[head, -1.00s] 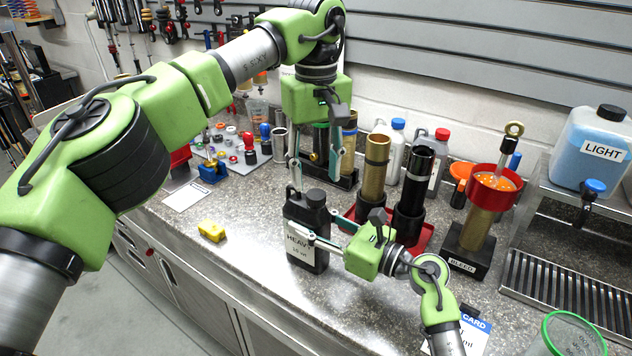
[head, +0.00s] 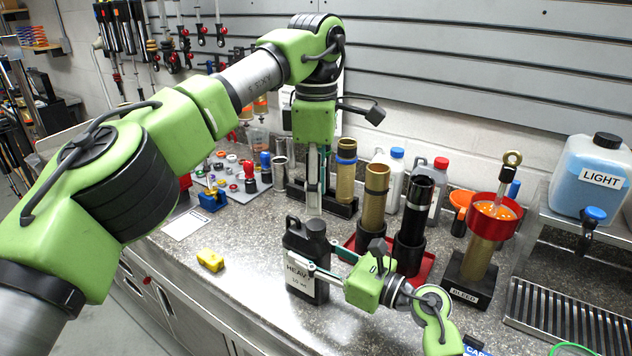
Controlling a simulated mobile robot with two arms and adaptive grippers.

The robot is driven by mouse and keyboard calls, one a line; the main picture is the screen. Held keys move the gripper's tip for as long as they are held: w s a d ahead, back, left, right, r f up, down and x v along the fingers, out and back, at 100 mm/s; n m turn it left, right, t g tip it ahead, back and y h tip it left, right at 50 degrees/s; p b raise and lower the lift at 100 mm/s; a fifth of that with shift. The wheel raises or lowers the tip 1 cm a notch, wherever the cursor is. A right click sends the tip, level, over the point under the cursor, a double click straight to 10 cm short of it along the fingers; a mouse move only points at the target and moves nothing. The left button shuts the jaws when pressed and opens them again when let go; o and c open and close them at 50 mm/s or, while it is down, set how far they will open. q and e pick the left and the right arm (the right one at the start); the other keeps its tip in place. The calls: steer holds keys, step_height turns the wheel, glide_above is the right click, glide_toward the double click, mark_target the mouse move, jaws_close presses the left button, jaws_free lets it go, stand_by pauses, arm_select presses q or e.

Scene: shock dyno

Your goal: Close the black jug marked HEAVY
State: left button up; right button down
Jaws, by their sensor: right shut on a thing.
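The black jug (head: 318,289) with the white HEAVY label stands upright at the counter's front. A black cap (head: 315,226) sits on its top; I cannot tell how tightly. My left gripper (head: 314,207) points straight down above the cap, its tips near or just over it. Its fingers overlap edge-on, so their gap is hidden. My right gripper (head: 312,268) comes from the right and is shut on the jug's body, below the shoulder, with a finger across the front above the label.
A yellow block (head: 210,259) lies left of the jug. Gold (head: 374,200) and black (head: 414,218) cylinders stand close behind my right gripper in a red tray (head: 427,269). The BLEED stand (head: 473,270) is further right. The counter left of the jug is mostly clear.

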mark_target(316, 224)
arm_select(q)
steer(key=n, duration=0.3)
steer(key=r+n, duration=0.1)
steer(key=n, duration=0.2)
steer(key=shift+n, duration=0.3)
steer(key=n, duration=0.6)
steer(key=shift+s+r, duration=0.1)
steer(key=shift+r, duration=0.25)
steer(key=shift+f, duration=4)
steer(key=shift+c, duration=0.5)
jaws_close()
steer(key=shift+o, duration=1.2)
jaws_free()
